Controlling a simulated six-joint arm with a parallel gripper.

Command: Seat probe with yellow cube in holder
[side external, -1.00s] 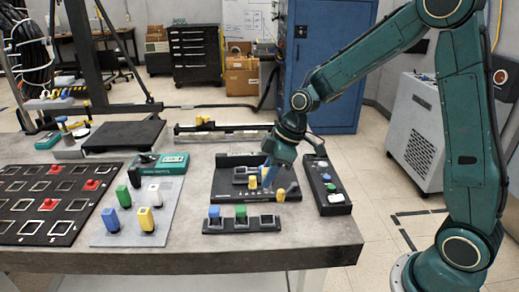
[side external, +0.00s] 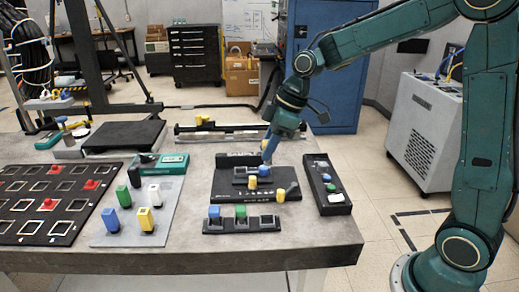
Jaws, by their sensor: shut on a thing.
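My gripper (side external: 267,158) points down over the back part of a black fixture board (side external: 230,190). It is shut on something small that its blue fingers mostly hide. I cannot tell the held thing's colour. A blue piece (side external: 263,171) shows just under the fingertips. A yellow cube (side external: 252,183) stands on the board, in front and to the left of the fingertips.
A black grid board (side external: 40,235) with red pieces lies at far left. A narrow black box (side external: 336,209) with small parts stands on the right. The table's front edge is bare.

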